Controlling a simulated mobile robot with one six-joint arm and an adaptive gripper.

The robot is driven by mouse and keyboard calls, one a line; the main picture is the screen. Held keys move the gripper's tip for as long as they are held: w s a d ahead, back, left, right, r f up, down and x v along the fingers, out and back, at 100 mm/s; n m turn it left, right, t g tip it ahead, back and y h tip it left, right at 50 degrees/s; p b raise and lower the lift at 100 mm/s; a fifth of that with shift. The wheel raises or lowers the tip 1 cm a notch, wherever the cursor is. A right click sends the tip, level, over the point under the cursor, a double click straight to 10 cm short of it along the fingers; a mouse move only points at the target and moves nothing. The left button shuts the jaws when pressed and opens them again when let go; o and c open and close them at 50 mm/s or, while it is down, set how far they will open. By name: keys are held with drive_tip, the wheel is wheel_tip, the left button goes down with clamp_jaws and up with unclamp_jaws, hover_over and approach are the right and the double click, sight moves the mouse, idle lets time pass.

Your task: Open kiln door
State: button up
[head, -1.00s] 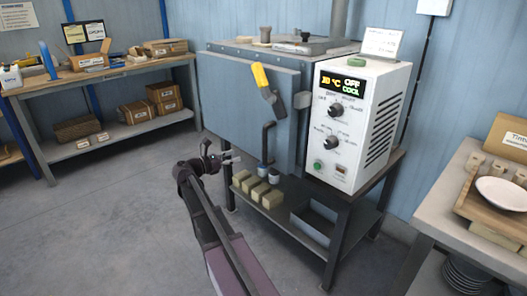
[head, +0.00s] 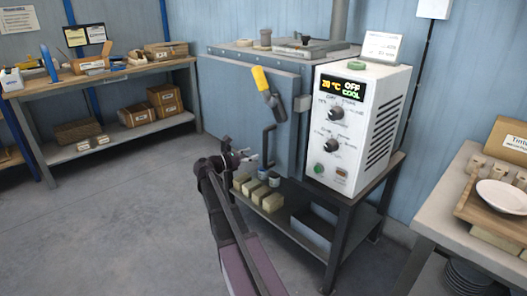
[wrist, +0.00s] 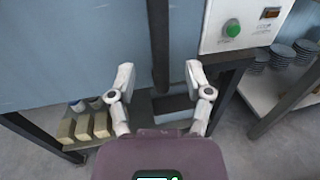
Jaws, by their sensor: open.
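The kiln (head: 235,108) is a grey-blue box on a dark stand, and its front door looks shut. A yellow-handled latch (head: 263,83) sits high on the door, tilted. A dark vertical bar handle (head: 267,143) is lower on the door; in the wrist view the dark bar (wrist: 159,50) runs down between and beyond my fingers. My gripper (head: 250,158) is in front of the door, near the lower end of the handle. In the wrist view my gripper (wrist: 158,82) is open and empty, its fingers on either side of the bar's line. I see no contact.
The white control box (head: 370,110) reads OFF and COOL. The stand's lower shelf holds several tan blocks (head: 262,197) and a grey bin (head: 313,232). A table (head: 440,215) with a bowl (head: 500,194) is at right. Floor (head: 120,220) at left is clear.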

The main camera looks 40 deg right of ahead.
sight(265, 165)
drive_tip(key=d, duration=0.6)
drive_tip(key=shift+s+d, duration=0.2)
drive_tip(key=shift+s, duration=0.2)
clamp_jaws()
drive_tip(key=shift+a, duration=0.25)
drive_tip(key=shift+d, duration=0.15)
